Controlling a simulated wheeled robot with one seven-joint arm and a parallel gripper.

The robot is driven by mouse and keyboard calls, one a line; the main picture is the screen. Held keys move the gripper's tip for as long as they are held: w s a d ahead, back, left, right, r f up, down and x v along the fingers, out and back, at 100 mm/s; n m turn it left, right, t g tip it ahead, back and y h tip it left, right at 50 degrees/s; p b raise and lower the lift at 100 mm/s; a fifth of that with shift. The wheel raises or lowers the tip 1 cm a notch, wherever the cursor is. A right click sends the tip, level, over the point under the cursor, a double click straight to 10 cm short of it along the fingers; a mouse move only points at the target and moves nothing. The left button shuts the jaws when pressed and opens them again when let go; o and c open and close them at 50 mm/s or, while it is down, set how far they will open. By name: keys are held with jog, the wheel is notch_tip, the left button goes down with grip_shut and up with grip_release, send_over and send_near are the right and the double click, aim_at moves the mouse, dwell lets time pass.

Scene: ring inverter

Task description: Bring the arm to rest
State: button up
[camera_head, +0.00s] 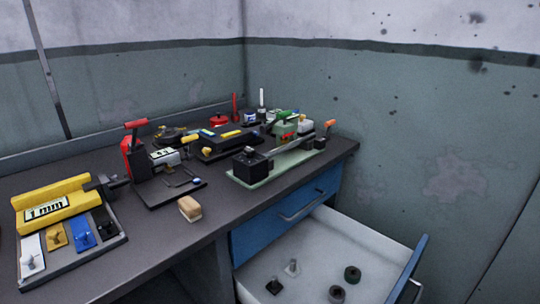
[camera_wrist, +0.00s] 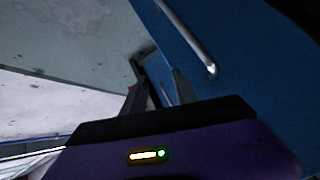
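My gripper (camera_wrist: 156,78) shows only in the wrist view. Its two dark fingers stand apart with nothing seen held between them, so it is open. A blue panel (camera_wrist: 235,75) with a metal bar handle (camera_wrist: 190,40) fills the upper right of that view. The fingers overlap the panel's edge in the picture, and I cannot tell how near they are. My arm and gripper are not in the head view.
A workbench (camera_head: 150,239) carries a yellow 1 mm block (camera_head: 55,196), a red-handled device (camera_head: 134,150) and a green-based fixture (camera_head: 262,178). Below it a drawer (camera_head: 320,250) stands open at the right, holding several small parts. A closed blue drawer (camera_head: 265,232) is above it.

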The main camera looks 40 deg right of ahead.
jog(key=w+a+r+m+t+y, duration=0.1)
jog(key=w+a+r+m+y, duration=0.2)
jog(key=a, duration=0.6)
jog(key=w+a+r+m+t+y, duration=0.2)
jog(key=a+r, duration=0.2)
jog(key=a, duration=0.5)
jog(key=s+a+r+y, duration=0.2)
jog(key=a+y, duration=0.2)
jog(key=a, duration=0.3)
jog(key=s+a+r+y, duration=0.2)
jog(key=a+y, duration=0.1)
jog(key=a, duration=0.4)
notch_tip(320, 180, up, 14)
jog(key=p, duration=1.3)
jog(key=shift+w+a+f+g, duration=0.2)
jog(key=shift+g, duration=0.1)
